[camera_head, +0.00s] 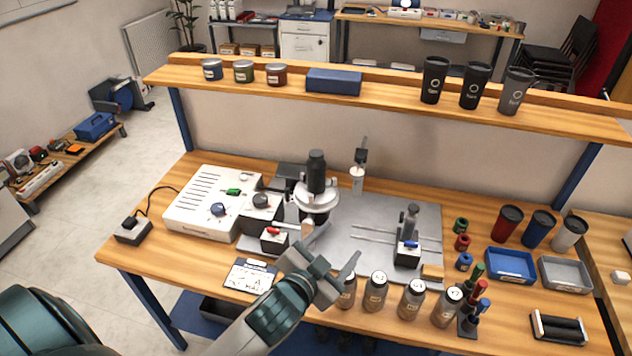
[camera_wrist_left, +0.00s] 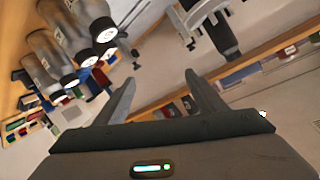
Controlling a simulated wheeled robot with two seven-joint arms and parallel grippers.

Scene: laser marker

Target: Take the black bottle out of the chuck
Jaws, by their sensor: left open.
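The black bottle (camera_head: 316,172) stands upright in the round silver chuck (camera_head: 317,200) on the machine at the middle of the bench. In the left wrist view, a dark bottle shape (camera_wrist_left: 222,38) shows at the top, right of centre, beside the pale chuck (camera_wrist_left: 190,14). My left gripper (camera_head: 330,250) is open and empty, in front of the chuck and lower in the picture, clear of the bottle. Its two spread fingers also show in the left wrist view (camera_wrist_left: 162,98), with nothing between them. My right gripper is out of view.
Several grey bottles (camera_head: 376,291) stand along the front edge, close to my left gripper. A white control box (camera_head: 212,203) is left of the chuck. A slim post (camera_head: 359,172) stands behind right. A shelf (camera_head: 390,103) with black cups crosses above. The grey plate (camera_head: 380,225) has free room.

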